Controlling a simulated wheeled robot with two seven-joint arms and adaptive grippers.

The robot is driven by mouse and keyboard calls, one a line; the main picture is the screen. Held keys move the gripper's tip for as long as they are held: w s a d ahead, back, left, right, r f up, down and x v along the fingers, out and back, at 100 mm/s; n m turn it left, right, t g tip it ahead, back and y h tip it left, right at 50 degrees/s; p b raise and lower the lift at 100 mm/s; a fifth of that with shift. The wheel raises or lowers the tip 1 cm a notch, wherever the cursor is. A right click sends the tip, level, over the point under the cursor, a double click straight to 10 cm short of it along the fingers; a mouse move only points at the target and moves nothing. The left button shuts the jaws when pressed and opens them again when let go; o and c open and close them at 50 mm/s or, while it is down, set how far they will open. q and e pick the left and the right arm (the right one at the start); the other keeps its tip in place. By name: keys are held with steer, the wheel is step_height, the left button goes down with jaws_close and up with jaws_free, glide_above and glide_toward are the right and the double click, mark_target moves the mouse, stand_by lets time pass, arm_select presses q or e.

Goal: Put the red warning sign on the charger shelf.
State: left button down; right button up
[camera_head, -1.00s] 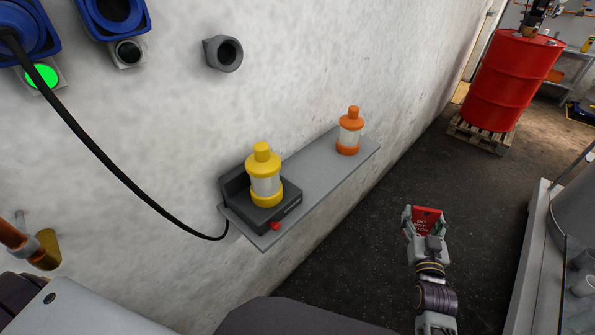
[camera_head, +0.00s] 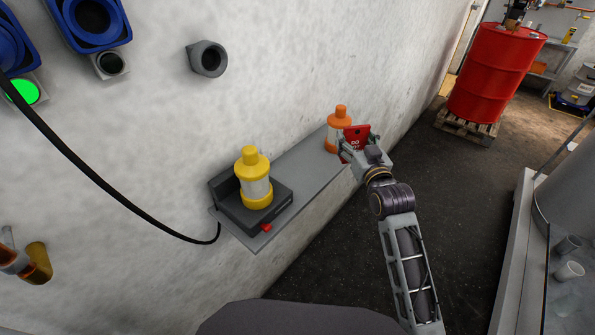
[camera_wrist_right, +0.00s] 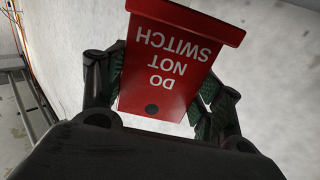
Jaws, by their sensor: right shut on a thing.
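The red warning sign (camera_head: 355,134) is in my right gripper (camera_head: 362,151), which is shut on it. In the right wrist view the sign (camera_wrist_right: 168,62) reads "DO NOT SWITCH" upside down, between the two fingers (camera_wrist_right: 158,100). The grey charger shelf (camera_head: 305,166) is fixed to the wall. My right gripper is at the shelf's far right end, beside the orange-capped lantern; the picture does not show whether the sign touches the shelf. My left gripper does not show.
A black charger (camera_head: 233,208) with a yellow lantern (camera_head: 251,172) stands on the shelf's near end. An orange lantern (camera_head: 337,120) stands on its far end. The shelf between them is bare. A red drum (camera_head: 493,70) stands on a pallet (camera_head: 466,124) at the back right.

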steer(key=w+a+r+n+g+y+p, duration=0.1)
steer(key=w+a+r+n+y, duration=0.15)
steer(key=a+r, duration=0.55)
steer(key=g+y, duration=0.1)
steer(key=y, duration=0.1)
glide_above(308, 167)
step_height(308, 167, down, 5)
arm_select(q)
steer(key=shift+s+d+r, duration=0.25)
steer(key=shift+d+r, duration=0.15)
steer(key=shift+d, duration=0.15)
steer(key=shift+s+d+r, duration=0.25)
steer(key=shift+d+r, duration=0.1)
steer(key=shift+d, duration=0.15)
arm_select(e)
steer(key=shift+f+n, duration=0.25)
steer(key=shift+n, duration=0.1)
arm_select(q)
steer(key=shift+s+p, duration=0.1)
steer(key=shift+p, duration=0.2)
arm_select(e)
step_height(308, 167, down, 6)
steer(key=shift+f, duration=0.15)
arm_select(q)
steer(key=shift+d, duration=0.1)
arm_select(e)
steer(key=shift+f, duration=1.85)
steer(key=shift+f, duration=0.15)
steer(key=o, duration=1)
